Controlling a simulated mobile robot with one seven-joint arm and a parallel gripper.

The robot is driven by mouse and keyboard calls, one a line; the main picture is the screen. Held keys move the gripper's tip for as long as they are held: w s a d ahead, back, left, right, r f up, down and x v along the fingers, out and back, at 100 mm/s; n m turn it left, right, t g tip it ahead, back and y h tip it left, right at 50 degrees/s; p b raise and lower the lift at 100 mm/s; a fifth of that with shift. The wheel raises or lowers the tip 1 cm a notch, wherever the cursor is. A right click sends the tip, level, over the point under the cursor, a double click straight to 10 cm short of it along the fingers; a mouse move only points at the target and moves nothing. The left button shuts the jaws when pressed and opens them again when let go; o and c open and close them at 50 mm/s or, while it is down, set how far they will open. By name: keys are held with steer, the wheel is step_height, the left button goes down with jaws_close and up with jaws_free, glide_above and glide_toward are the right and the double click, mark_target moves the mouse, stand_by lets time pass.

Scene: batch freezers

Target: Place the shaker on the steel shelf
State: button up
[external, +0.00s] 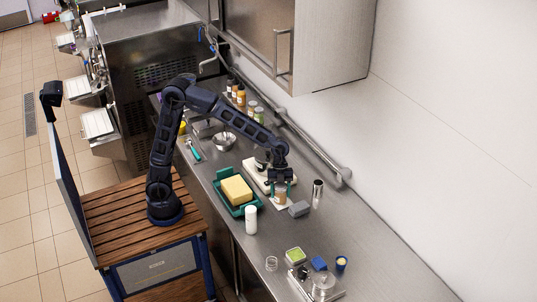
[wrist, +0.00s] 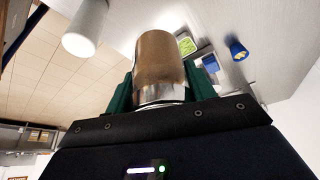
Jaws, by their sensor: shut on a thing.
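My gripper (external: 281,184) is shut on a small brown-tan jar with a pale band, which looks like the shaker (wrist: 160,62). The green fingers stand on both sides of it in the wrist view. In the external view the shaker (external: 281,196) hangs below the fingers, over or just on the counter beside a white slab; I cannot tell whether it touches. No separate steel shelf stands out clearly; the long steel worktop (external: 355,235) runs under the arm.
A green tray with a yellow block (external: 236,189) and a white cylinder (external: 251,219) stand left of the gripper. A steel cylinder (external: 317,193) and grey block (external: 299,209) are close on the right. Several bottles (external: 243,98) line the back. A wall cabinet (external: 325,45) hangs above.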

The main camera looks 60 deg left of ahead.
steer(key=w+a+r+n+t+y, duration=0.1)
steer(key=w+a+n+t, duration=0.1)
steer(key=w+a+n, duration=0.7)
steer(key=w+a+r+n+t, duration=0.1)
steer(key=w+a+n+t, duration=0.1)
steer(key=w+a, duration=1.2)
steer(key=w+a+r+n+t+y, duration=0.15)
steer(key=w+a+n, duration=0.5)
steer(key=a, duration=0.95)
steer(key=w+a+r+n+y, duration=0.1)
steer(key=a+n, duration=0.3)
steer(key=a, duration=0.9)
steer(key=w+a+r+n+y, duration=0.2)
steer(key=a+n, duration=0.2)
steer(key=a, duration=0.8)
steer(key=s+a+r+n+y, duration=0.1)
steer(key=s+a+r+n, duration=0.15)
steer(key=a, duration=0.55)
steer(key=s+a+r+n+y, duration=0.1)
steer(key=s+a+n, duration=0.15)
steer(key=a, duration=0.55)
steer(key=s+a+r+n, duration=0.1)
steer(key=a+n, duration=0.2)
steer(key=a, duration=0.4)
steer(key=shift+g, duration=0.35)
steer(key=f, duration=1.8)
steer(key=shift+a+f, duration=0.2)
steer(key=shift+f, duration=0.2)
steer(key=shift+f, duration=0.15)
